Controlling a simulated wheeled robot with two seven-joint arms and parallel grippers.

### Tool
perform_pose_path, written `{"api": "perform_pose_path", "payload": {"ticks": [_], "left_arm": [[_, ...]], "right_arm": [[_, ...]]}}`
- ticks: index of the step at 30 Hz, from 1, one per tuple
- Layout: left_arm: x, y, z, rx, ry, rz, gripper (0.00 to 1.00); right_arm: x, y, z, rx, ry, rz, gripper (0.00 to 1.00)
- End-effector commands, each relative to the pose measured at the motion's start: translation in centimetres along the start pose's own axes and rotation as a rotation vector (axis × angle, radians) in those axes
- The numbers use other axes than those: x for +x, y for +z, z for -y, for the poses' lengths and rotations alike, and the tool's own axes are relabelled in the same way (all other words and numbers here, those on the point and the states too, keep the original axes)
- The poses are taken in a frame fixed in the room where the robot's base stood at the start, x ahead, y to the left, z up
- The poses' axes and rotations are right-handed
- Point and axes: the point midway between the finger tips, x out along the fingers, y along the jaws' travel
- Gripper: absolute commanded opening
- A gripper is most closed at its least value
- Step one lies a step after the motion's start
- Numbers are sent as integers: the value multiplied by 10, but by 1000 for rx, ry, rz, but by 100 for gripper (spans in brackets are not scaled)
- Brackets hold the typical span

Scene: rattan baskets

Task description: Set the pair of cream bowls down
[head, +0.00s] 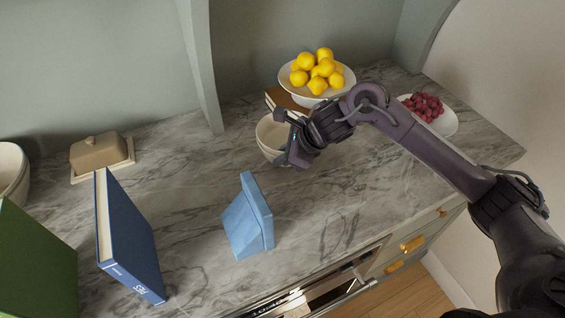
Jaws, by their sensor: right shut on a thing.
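The pair of cream bowls (267,136) is nested, one inside the other, over the middle of the marble counter. My right gripper (283,138) is shut on the bowls at their right side, and its arm comes in from the right. The gripper hides the right part of the bowls. I cannot tell whether their base touches the counter. My left gripper is not in the head view.
Lemons fill a white stand (319,99) behind my right gripper, by a book (285,100). A plate of grapes (447,124) is at right. A blue object (249,218), blue book (128,238), green book (35,262) and butter dish (98,153) stand nearer or left. Counter between is clear.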

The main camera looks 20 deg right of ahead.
Motion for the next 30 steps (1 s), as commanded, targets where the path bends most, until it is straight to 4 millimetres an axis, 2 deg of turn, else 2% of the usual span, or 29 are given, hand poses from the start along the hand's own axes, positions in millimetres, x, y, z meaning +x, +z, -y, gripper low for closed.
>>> {"api": "perform_pose_path", "payload": {"ticks": [9, 23, 24, 28, 30], "left_arm": [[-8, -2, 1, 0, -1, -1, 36], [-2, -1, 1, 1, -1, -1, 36], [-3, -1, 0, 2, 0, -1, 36], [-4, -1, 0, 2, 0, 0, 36], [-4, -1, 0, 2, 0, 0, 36]], "right_arm": [[27, -17, -7, -1, -3, 4, 0], [32, -20, -8, -2, -5, 4, 0], [32, -22, -9, -1, 0, -1, 17], [32, -22, -9, 0, 1, -1, 34], [32, -22, -9, 0, 1, -2, 35]]}}
